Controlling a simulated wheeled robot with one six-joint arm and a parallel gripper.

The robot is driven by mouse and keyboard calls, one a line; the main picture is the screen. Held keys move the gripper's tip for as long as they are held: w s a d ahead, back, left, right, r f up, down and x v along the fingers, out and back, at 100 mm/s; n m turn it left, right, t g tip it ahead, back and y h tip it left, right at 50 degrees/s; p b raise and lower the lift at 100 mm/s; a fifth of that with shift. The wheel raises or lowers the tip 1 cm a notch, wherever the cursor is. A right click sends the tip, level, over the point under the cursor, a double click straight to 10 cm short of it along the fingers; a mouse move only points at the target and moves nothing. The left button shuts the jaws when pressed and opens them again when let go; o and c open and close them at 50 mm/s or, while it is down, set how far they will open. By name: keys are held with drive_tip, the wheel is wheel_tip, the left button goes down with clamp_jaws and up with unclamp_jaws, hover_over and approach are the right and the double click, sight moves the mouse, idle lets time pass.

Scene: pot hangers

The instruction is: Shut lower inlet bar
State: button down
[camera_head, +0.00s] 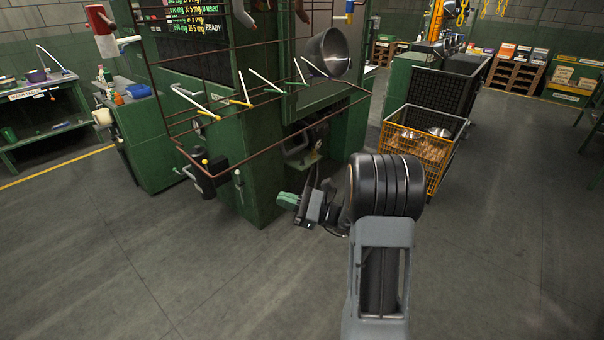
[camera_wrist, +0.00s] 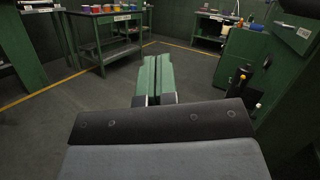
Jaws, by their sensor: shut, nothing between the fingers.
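A rust-brown bar frame (camera_head: 290,139) stands out from the front of the green machine (camera_head: 255,185). Its lower rail bends round the left corner. Below that corner are dark fittings with a yellow knob (camera_head: 205,161) and a short green handle (camera_head: 238,177). I cannot tell for sure which part is the lower inlet bar. My gripper (camera_head: 283,199) has green fingers and is shut and empty, low in front of the machine and right of these fittings. In the wrist view its fingers (camera_wrist: 157,64) point over open floor, and a yellow-tipped dark handle (camera_wrist: 240,79) shows at right.
White-and-yellow hooks (camera_head: 245,90) and a metal pot (camera_head: 327,52) are on the frame. A yellow wire cart (camera_head: 422,150) stands right of my arm. A green bench (camera_head: 45,110) is at far left. The floor in front and to the left is clear.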

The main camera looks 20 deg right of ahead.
drive_tip(key=w+d+f+m+t+h+b, duration=0.2)
drive_tip(key=d+f+m+t+h, duration=0.35)
drive_tip(key=d+m+t, duration=0.55)
drive_tip(key=w+a+r+n+h+p, duration=0.1)
drive_tip(key=w+a+r+p, duration=0.1)
drive_tip(key=w+r+p, duration=0.2)
drive_tip(key=shift+w+r+n+h, duration=0.4)
drive_tip(key=shift+w+r, duration=1.45)
drive_tip(key=shift+r, duration=0.95)
drive_tip(key=shift+d, duration=0.1)
